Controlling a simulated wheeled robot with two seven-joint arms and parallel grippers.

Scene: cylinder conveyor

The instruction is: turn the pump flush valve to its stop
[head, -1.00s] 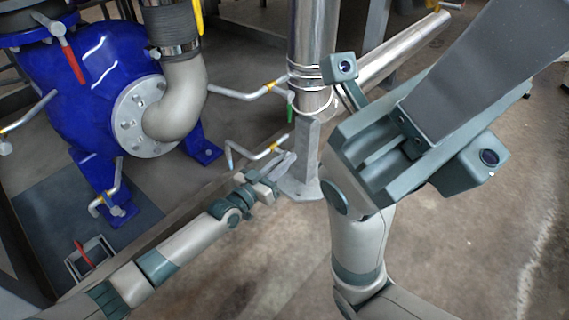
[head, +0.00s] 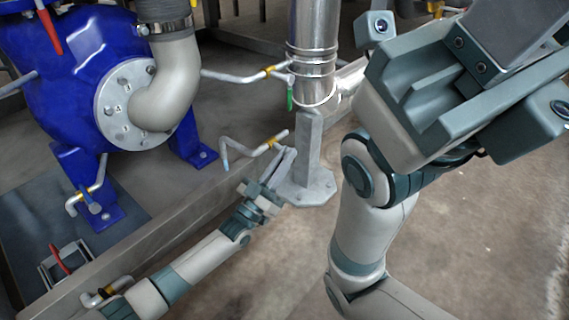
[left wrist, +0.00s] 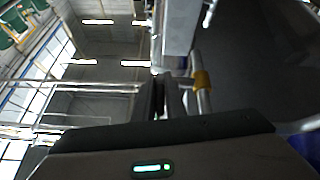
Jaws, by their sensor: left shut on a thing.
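My left gripper (head: 288,155) reaches in low at the centre of the head view, beside the foot of the grey post (head: 307,150). It is shut on a small part, likely the flush valve's handle, which its fingers hide. Just above the fingers is a thin bent pipe with a yellow collar (head: 272,142). In the left wrist view the fingers (left wrist: 168,98) point away, close beside a pipe with a yellow collar (left wrist: 202,80). The blue pump (head: 75,75) stands at the left. My right gripper's fingers are not seen.
A steel pipe (head: 313,45) rises above the post. A second thin pipe with a yellow collar (head: 268,72) has a green handle (head: 289,98). A red handle (head: 49,32) is at the pump's upper left. My right arm fills the right; bare floor (head: 490,235) lies below it.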

